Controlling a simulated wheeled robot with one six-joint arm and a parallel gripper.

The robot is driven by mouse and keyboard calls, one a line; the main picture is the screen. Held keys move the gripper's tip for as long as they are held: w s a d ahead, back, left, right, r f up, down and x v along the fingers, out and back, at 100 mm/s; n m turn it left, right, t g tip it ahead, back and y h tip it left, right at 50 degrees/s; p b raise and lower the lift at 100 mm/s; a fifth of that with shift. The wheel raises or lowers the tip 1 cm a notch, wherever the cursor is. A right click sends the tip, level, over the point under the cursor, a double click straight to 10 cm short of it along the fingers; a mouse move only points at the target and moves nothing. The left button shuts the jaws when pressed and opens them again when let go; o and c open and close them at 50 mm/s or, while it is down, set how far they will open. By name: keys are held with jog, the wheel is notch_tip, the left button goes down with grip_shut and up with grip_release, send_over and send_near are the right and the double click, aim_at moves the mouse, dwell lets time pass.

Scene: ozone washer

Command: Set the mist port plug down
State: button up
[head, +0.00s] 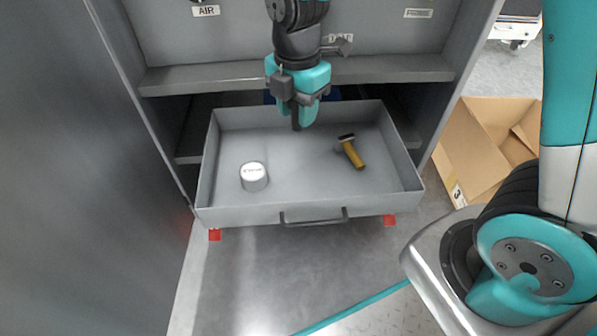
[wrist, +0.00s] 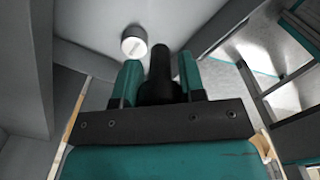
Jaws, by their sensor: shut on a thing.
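My gripper (head: 303,112) is shut on the mist port plug, a dark, narrow piece (head: 296,121) whose lower end points down between the fingers. In the wrist view the black plug (wrist: 160,72) stands between the two teal fingertips of my gripper (wrist: 160,82). The plug is over the back middle part of the open grey drawer (head: 270,214). I cannot tell for sure how far its lower end is above the drawer floor. My fingers hide part of the plug.
A white round cap (head: 253,178) stands at the drawer's left; it also shows in the wrist view (wrist: 134,40). A yellow-handled tool (head: 352,152) lies at the right. The drawer floor between them is clear. A cabinet shelf (head: 200,78) is behind. A cardboard box (head: 490,145) stands outside, right.

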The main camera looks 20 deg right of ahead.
notch_tip(320, 180, down, 15)
jog(key=b, duration=0.7)
jog(key=shift+f, duration=0.15)
jog(key=o, duration=0.9)
